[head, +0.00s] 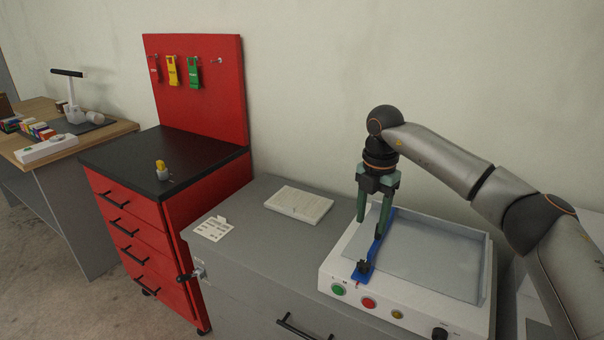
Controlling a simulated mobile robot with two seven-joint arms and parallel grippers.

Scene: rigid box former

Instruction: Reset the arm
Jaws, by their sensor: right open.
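My right arm comes in from the right of the head view, and its gripper (369,230) points down over the left part of a white machine (336,261). The fingers are green and apart, with nothing seen between them. They are over or close to a blue bar (381,240) along the machine's left side; whether they touch it I cannot tell. The machine has a grey recessed bed (435,256) and green, red and yellow buttons on its front. My left gripper is not in view.
The machine stands on a grey cabinet (255,218) with a white booklet (298,204) and a label card (214,228). A red tool cabinet (130,225) with a pegboard (197,90) stands to the left. A wooden desk (110,131) is farther left.

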